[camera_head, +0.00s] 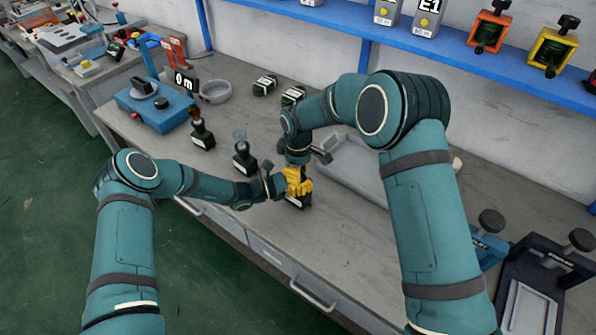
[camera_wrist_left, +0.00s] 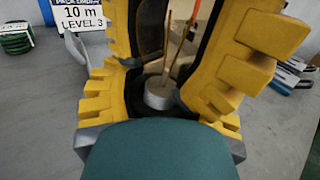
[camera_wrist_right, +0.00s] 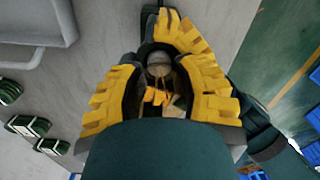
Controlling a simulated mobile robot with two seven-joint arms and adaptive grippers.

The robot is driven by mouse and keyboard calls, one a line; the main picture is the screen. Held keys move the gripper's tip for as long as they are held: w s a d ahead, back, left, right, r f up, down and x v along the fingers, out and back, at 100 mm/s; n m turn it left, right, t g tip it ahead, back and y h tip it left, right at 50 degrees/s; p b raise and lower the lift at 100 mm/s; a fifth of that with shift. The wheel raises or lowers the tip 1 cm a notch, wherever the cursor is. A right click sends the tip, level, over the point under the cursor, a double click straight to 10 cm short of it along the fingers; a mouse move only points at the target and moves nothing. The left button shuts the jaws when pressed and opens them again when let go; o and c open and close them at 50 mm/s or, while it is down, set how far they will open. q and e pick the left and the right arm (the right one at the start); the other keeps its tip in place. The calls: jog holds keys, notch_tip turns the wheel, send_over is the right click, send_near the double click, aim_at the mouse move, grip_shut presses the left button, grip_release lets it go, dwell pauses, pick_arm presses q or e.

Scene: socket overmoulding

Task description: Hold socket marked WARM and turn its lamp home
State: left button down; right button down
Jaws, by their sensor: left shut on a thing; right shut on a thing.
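A black socket (camera_head: 300,203) stands near the middle of the bench, mostly hidden by my yellow fingers; no WARM marking is readable on it. My left gripper (camera_head: 281,187) is shut on this socket from the left, low down. My right gripper (camera_head: 297,180) comes from above and is shut on the lamp over the socket. In the right wrist view the lamp (camera_wrist_right: 156,98) shows between the fingers, with orange filaments and a grey cap. In the left wrist view, a grey round part with thin brown rods (camera_wrist_left: 158,93) shows between yellow fingers. How deep the lamp sits is hidden.
Two other black sockets with lamps stand to the left, one dark (camera_head: 202,138) and one clear (camera_head: 244,160). A shallow grey tray (camera_head: 350,172) lies behind my right arm. A blue device (camera_head: 150,108), a grey bowl (camera_head: 215,92) and green-black coils (camera_head: 265,84) stand farther back.

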jog(key=shift+w+r, duration=0.1)
jog(key=shift+r, duration=0.2)
jog(key=shift+c, duration=2.4)
grip_release()
jog(key=shift+o, duration=0.4)
jog(key=shift+f, duration=0.15)
notch_tip(320, 180, up, 12)
jog(key=shift+r, duration=0.1)
